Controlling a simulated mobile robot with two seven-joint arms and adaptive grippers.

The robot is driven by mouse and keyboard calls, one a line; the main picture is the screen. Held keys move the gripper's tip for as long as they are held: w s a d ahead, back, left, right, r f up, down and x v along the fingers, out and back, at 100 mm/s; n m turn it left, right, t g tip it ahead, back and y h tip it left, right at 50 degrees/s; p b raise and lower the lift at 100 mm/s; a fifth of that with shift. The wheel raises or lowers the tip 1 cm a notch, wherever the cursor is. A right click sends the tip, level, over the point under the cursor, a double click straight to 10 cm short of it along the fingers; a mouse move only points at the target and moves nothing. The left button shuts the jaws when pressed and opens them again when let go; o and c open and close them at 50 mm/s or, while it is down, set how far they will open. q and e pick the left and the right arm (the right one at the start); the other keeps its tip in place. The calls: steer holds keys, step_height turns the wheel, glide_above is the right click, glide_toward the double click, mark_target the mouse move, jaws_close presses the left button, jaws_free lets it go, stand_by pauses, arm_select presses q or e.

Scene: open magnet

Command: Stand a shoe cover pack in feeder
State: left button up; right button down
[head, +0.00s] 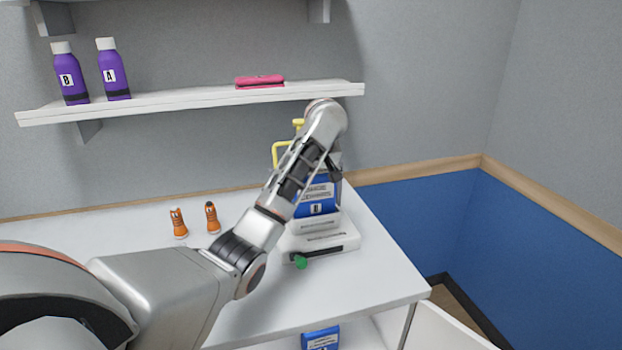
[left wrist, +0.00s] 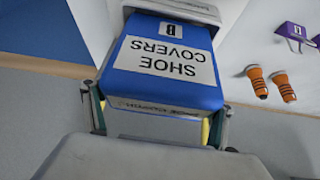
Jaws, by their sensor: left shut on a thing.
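The blue shoe cover pack (head: 318,207), labelled B, is upright at the white feeder (head: 335,245) on the table. It also fills the middle of the left wrist view (left wrist: 165,85). My left gripper (head: 328,172) reaches down from above and is shut on the pack, one finger at each side in the left wrist view (left wrist: 158,118). The feeder has a yellow frame (head: 277,155) behind the pack and a green knob (head: 300,262) in front. My arm hides part of the pack and frame. I cannot tell whether the pack's bottom is seated. My right gripper is not in view.
Another blue pack (head: 320,338) is below the white tabletop (head: 385,278). A wall shelf (head: 190,101) above holds two purple bottles (head: 70,75) and a pink item (head: 259,81).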

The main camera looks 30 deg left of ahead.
mark_target(316, 175)
arm_select(q)
steer(key=shift+f, duration=1.45)
steer(key=shift+f, duration=0.1)
steer(key=o, duration=1.3)
steer(key=v, duration=1)
steer(key=shift+d+r, duration=0.2)
steer(key=shift+r, duration=0.1)
steer(key=shift+s+d+r, duration=0.15)
steer(key=shift+s+r, duration=0.2)
steer(key=shift+r, duration=0.25)
